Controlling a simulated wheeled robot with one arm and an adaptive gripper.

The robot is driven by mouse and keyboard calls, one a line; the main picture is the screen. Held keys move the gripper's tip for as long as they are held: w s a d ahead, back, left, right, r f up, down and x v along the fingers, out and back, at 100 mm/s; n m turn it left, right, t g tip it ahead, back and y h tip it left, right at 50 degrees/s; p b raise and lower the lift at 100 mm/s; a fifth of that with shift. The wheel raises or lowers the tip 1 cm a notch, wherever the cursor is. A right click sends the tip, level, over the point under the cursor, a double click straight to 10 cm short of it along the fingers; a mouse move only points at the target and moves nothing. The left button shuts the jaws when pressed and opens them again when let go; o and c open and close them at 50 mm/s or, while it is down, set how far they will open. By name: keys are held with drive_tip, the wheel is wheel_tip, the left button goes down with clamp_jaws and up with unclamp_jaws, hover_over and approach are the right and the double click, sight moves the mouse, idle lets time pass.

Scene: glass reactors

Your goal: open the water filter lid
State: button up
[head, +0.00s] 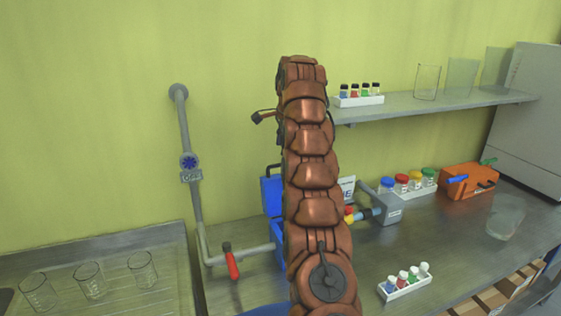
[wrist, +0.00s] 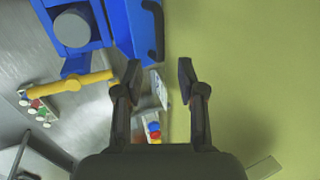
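The blue water filter (wrist: 105,30) is at the upper left of the wrist view. A round grey part (wrist: 72,28) shows inside its frame. Its blue lid (wrist: 138,32), with a dark handle (wrist: 154,28), looks swung up beside the box. In the head view the lid (head: 271,193) stands upright, and my arm hides much of the filter (head: 277,232). My gripper (wrist: 160,75) is open and empty, with its fingers apart. The lid's handle lies beyond the fingertips and appears clear of them. The head view does not show the gripper clearly.
A grey pipe with a red-handled valve (head: 231,262) runs left of the filter. A shelf (head: 440,106) with a vial rack (head: 358,101) is at the right. Capped jars (head: 401,184), an orange box (head: 468,184) and another vial rack (head: 405,286) stand on the bench.

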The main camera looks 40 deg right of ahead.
wheel_tip(320, 180, down, 2)
drive_tip(key=p, duration=0.1)
hover_over(280, 175)
drive_tip(key=shift+s+d+f, duration=0.1)
drive_tip(key=shift+f, duration=2.4)
drive_tip(key=shift+c, duration=0.2)
clamp_jaws()
